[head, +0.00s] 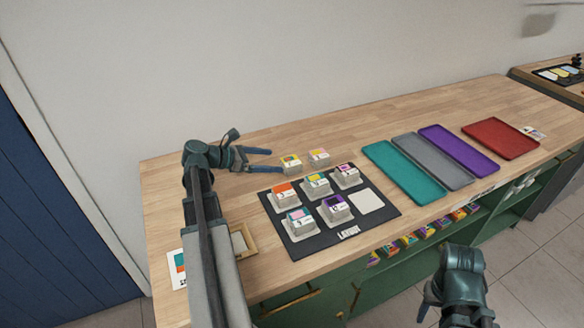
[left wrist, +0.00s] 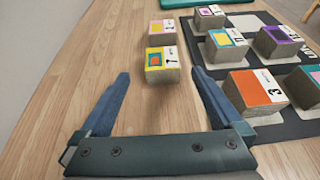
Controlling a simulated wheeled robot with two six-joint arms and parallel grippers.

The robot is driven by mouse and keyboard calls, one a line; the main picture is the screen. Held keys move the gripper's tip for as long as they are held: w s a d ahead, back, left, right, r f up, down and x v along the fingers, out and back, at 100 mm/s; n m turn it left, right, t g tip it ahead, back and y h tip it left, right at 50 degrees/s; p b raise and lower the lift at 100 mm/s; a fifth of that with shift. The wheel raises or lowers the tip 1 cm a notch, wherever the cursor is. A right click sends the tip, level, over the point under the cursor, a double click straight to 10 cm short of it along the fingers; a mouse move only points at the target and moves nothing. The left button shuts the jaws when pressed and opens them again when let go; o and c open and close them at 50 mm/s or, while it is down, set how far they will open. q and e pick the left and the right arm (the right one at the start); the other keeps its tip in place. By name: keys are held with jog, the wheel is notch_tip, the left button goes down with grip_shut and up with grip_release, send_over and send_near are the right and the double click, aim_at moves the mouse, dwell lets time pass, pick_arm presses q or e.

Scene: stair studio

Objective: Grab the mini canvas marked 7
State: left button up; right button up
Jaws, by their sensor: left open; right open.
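The mini canvas that appears marked 7 (left wrist: 161,66) is a small grey-sided block with a yellow, orange and teal square design on top; its numeral is small. In the head view it (head: 291,164) stands on bare wood behind the dark mat. My left gripper (head: 270,160) is open and empty, its fingers pointing at this block from the left. In the left wrist view the block lies just beyond the fingertips (left wrist: 161,75), between their lines and apart from both. My right gripper (head: 430,302) is open in front of the counter, low at the right, away from the blocks.
Another block (head: 319,158) stands close behind the marked one. The dark mat (head: 309,243) carries several similar blocks and one empty pale square. Teal (head: 405,171), grey, purple and red (head: 500,138) trays lie to the right. A small wooden tray (head: 243,240) sits beside my left arm.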

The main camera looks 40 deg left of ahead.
aim_at(297, 162)
pick_arm(q)
jog(key=b+x, duration=0.1)
jog(key=x, duration=0.3)
jog(key=shift+w+f, duration=0.2)
jog(key=shift+w+d+f, duration=0.1)
jog(key=shift+w+d, duration=0.15)
jog(key=shift+w, duration=0.1)
jog(key=b+x, duration=0.2)
jog(key=x, duration=0.3)
jog(key=shift+d, duration=0.15)
jog(key=c, duration=1.3)
jog(key=shift+c, duration=0.3)
